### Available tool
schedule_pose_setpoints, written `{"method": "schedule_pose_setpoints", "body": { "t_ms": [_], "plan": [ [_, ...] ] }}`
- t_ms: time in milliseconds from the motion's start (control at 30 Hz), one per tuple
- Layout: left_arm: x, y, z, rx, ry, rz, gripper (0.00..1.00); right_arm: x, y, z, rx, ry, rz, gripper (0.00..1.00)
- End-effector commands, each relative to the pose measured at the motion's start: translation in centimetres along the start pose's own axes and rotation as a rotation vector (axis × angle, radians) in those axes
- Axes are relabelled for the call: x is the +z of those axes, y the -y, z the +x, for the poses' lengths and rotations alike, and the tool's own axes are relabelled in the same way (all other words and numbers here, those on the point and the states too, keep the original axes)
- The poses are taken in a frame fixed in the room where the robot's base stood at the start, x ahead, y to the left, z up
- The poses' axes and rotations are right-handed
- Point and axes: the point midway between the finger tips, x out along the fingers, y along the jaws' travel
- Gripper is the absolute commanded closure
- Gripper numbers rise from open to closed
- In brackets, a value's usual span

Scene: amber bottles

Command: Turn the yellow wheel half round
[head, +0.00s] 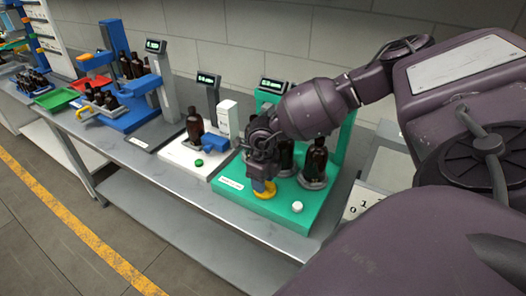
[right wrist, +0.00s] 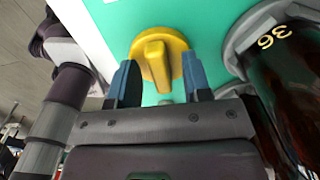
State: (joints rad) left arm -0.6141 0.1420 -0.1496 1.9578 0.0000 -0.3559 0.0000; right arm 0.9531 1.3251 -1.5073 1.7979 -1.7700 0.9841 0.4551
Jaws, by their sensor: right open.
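The yellow wheel (head: 264,190) sits on the front part of the green station (head: 272,218). In the right wrist view the yellow wheel (right wrist: 178,44) is a round disc with a raised grip bar across its middle. My right gripper (head: 262,185) is right at the wheel in the head view. In the right wrist view its blue fingers (right wrist: 159,78) are open, one on each side of the lower end of the bar. I cannot tell whether they touch it. My left gripper is not in view.
Amber bottles (head: 315,160) stand in grey holders on the green station, close to my right gripper; one shows the number 36 (right wrist: 274,37). A white knob (head: 297,207) is right of the wheel. A white station (head: 190,158) and a blue station (head: 125,115) stand further left.

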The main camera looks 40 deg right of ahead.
Motion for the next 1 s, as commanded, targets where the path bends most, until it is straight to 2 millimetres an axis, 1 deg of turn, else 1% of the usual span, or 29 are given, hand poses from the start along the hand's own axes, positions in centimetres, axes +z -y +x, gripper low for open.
{"method": "schedule_pose_setpoints", "body": {
  "t_ms": [200,267,500,767,1000],
  "plan": [
    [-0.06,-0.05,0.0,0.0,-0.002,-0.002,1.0,-0.01,-0.01,0.04,0.0,0.0,0.0,0.55],
    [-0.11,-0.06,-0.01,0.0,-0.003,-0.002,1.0,-0.01,-0.01,0.04,0.0,0.0,0.0,0.63],
    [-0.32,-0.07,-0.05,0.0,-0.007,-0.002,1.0,-0.01,-0.01,0.02,0.0,0.0,0.0,1.0],
    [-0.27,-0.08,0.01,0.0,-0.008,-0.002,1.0,-0.02,0.0,0.04,0.0,0.0,-0.016,1.0],
    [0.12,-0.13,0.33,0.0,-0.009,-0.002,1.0,-0.05,-0.11,0.17,0.001,0.0,-0.119,1.0]
  ]
}}
